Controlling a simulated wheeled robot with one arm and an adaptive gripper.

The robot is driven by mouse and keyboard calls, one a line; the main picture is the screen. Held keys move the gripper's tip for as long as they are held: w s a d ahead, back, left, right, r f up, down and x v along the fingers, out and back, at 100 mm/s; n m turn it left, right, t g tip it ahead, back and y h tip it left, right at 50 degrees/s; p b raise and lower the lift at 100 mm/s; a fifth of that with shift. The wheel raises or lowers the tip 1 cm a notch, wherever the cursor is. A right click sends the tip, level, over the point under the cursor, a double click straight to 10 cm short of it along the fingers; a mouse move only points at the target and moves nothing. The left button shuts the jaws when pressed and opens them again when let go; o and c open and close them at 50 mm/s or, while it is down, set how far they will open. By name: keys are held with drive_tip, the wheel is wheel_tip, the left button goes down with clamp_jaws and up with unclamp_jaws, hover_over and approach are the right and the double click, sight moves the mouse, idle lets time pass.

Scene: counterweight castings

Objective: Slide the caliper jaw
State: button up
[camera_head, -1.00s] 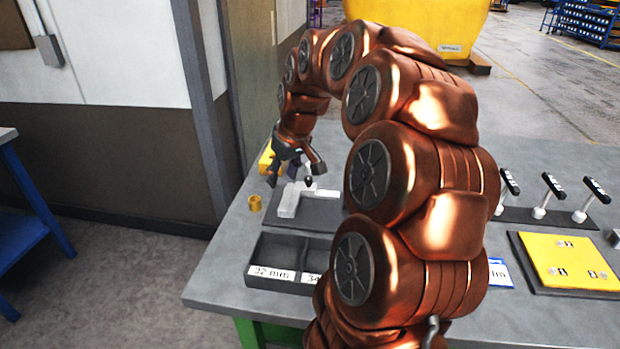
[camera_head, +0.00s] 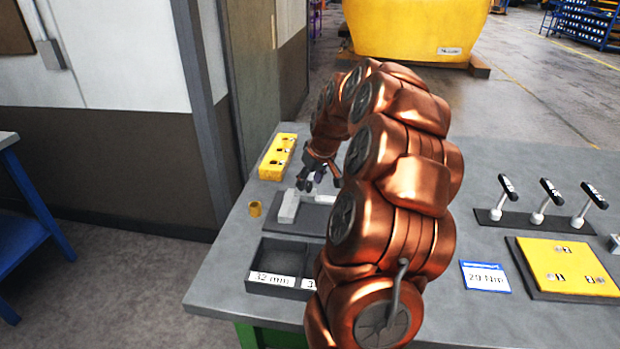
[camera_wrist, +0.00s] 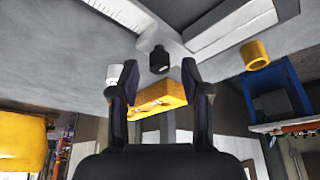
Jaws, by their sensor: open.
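The caliper, a pale grey tool, lies on a dark plate on the bench. One pale block of it (camera_head: 288,207) shows left of my gripper (camera_head: 318,181), and a bar (camera_head: 325,198) runs right behind my arm. In the wrist view its pale body (camera_wrist: 228,25) and a scale strip (camera_wrist: 115,10) show at the top. A black knob (camera_wrist: 159,60) stands on it, between and just beyond my open fingertips (camera_wrist: 158,76). I cannot tell whether a finger touches the knob. Nothing is held. My arm hides the caliper's right part.
A brass ring (camera_head: 255,208) stands left of the plate. A yellow block (camera_head: 278,157) lies behind it. A dark divided tray (camera_head: 255,258) labelled 32 mm sits in front. Right are levers (camera_head: 545,205), a yellow board (camera_head: 565,265) and a 29 Nm card (camera_head: 486,276).

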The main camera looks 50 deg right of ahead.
drive_tip(key=shift+w+f, duration=0.2)
drive_tip(key=shift+f, duration=0.25)
clamp_jaws()
idle(0.4)
